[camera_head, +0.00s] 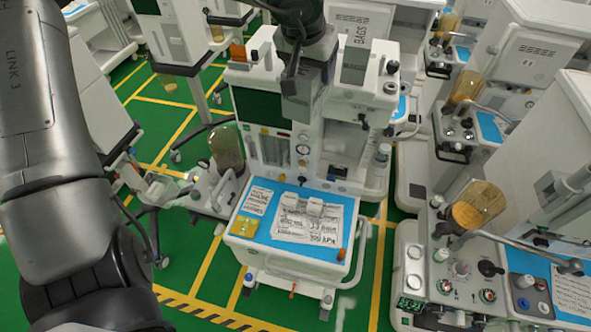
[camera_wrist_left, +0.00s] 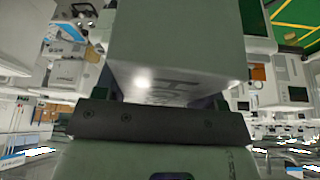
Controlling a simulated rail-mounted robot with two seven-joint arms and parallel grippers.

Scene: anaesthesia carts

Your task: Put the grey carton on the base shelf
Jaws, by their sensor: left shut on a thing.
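The grey carton (camera_head: 305,98) is in my left gripper (camera_head: 298,55), in front of the upper part of the central anaesthesia cart. The gripper comes down from the top of the head view and is shut on it. In the left wrist view the carton (camera_wrist_left: 175,45) fills the upper middle, with part of a dark letter label on its near face, close against the gripper (camera_wrist_left: 160,98). The low white base (camera_head: 288,288) of the central cart shows below its worktop; I cannot tell if this is the base shelf. My right gripper is not in view.
The blue worktop (camera_head: 335,250) of the central cart holds papers (camera_head: 310,222) and a yellow item (camera_head: 244,227). Another grey carton, labelled BAGS (camera_head: 356,68), stands on top of the cart. More carts crowd the right and back. Green floor shows at the front left.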

